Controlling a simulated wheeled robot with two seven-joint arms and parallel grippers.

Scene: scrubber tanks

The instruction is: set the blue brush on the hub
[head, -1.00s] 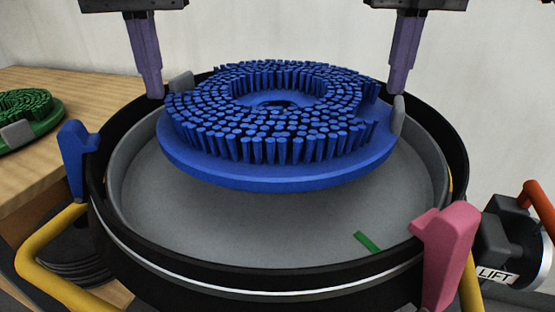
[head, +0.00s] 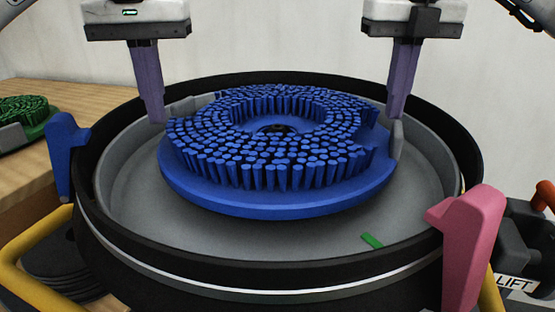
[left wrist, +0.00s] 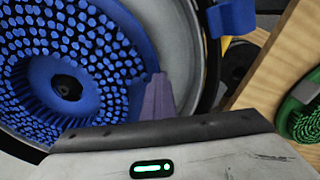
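The blue brush (head: 275,198), a disc with bristles facing up, is inside the round grey tank (head: 415,210). It looks about level, low in the tank; I cannot tell whether it touches anything below. A dark round shape shows in its centre hole; the hub itself is otherwise hidden. My left gripper (head: 156,118) is at the brush's left grey tab (head: 184,107), fingers close together. My right gripper (head: 396,116) is likewise at the right grey tab (head: 397,140). The left wrist view shows the brush (left wrist: 75,65) beside my left purple finger (left wrist: 158,98).
A green mark (head: 372,240) lies on the tank floor. A blue latch (head: 65,150) stands at the left rim, a pink one (head: 467,245) at the right. A green brush (head: 25,115) lies on the wooden table (head: 85,100). A LIFT label (head: 515,283) is at right.

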